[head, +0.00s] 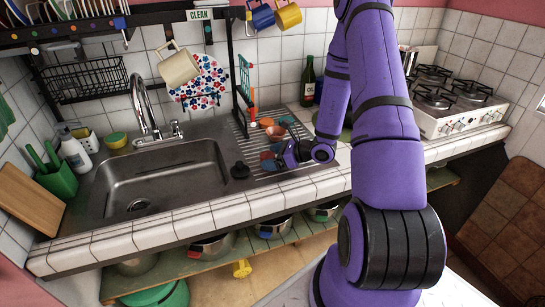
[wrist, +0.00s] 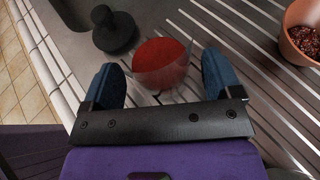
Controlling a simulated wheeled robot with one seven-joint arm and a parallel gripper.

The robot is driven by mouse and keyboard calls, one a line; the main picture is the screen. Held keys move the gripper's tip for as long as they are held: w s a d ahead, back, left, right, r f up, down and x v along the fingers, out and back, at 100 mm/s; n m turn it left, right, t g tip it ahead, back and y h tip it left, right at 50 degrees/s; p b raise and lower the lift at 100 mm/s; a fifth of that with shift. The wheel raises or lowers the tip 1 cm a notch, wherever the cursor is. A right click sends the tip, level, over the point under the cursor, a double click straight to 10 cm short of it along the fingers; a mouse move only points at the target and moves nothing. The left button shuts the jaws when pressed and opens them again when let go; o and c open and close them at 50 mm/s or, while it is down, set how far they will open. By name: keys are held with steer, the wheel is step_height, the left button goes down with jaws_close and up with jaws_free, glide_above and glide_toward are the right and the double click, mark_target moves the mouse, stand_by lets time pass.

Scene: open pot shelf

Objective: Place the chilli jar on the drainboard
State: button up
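The chilli jar (wrist: 162,60), clear with red contents or a red top, appears to stand on the grooved metal drainboard (wrist: 258,92) in the wrist view. My gripper (wrist: 160,80) has its two blue fingers spread wide. The jar is just beyond and between the fingertips, with a visible gap on each side. In the head view my gripper (head: 272,160) is low over the drainboard (head: 298,131), right of the sink. The jar is hard to make out there.
A dark stopper (wrist: 115,30) lies left of the jar by the sink basin (head: 165,180). A terracotta bowl (wrist: 300,40) with dark red flakes sits at the right. A rack with utensils (head: 240,85) stands behind the drainboard. The tiled counter edge (head: 190,218) runs in front.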

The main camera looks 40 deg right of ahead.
steer(key=v, duration=1.2)
steer(key=shift+w+r, duration=0.1)
steer(key=s+a+r+n+g+y, duration=0.1)
steer(key=s+a+r+n+g, duration=0.2)
steer(key=a+r+n+g, duration=0.9)
steer(key=s+a+r+n+t+h, duration=0.3)
steer(key=s+r+n, duration=0.4)
steer(key=r, duration=0.3)
steer(key=s+a+r+n+t+h, duration=0.3)
steer(key=s+a+r+n+h, duration=0.2)
steer(key=s+r+n, duration=0.3)
step_height(320, 180, up, 2)
steer(key=shift+a+r+n+t+h, duration=0.15)
steer(key=shift+a+n+t+h, duration=0.25)
steer(key=shift+n, duration=0.4)
